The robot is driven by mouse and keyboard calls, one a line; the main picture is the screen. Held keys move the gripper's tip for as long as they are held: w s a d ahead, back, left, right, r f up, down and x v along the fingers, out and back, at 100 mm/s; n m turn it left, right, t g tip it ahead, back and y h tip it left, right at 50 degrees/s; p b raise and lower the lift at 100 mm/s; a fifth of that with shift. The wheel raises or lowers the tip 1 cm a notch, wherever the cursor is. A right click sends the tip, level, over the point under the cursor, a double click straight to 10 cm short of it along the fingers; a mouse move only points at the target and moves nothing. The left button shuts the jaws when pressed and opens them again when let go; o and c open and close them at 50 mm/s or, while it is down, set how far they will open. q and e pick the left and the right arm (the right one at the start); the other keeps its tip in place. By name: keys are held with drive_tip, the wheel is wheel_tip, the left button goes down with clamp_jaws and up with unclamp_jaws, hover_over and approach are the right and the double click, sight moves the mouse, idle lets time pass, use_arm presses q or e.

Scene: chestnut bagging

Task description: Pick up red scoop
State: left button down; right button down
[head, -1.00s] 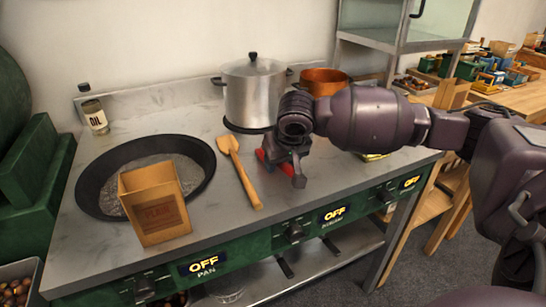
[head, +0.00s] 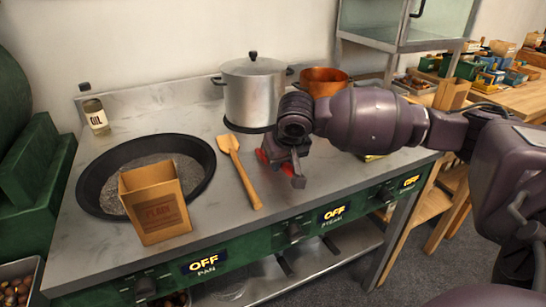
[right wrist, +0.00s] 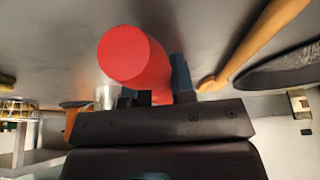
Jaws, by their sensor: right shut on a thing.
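The red scoop (head: 289,184) is mostly hidden behind my right gripper (head: 284,170) in the head view. Only patches of red show beside the fingers, low over the counter. In the right wrist view, a round red end of the scoop (right wrist: 135,56) sticks out from between the dark fingers of my right gripper (right wrist: 155,92). The gripper is shut on it. The scoop's bowl cannot be made out. I cannot tell whether the scoop touches the counter. My left gripper is not in view.
A wooden spatula (head: 242,176) lies just left of my right gripper. Further left are a black pan (head: 92,165) and a paper bag (head: 160,212). A lidded steel pot (head: 250,97) and a copper pot (head: 324,80) stand behind. The counter's front right is clear.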

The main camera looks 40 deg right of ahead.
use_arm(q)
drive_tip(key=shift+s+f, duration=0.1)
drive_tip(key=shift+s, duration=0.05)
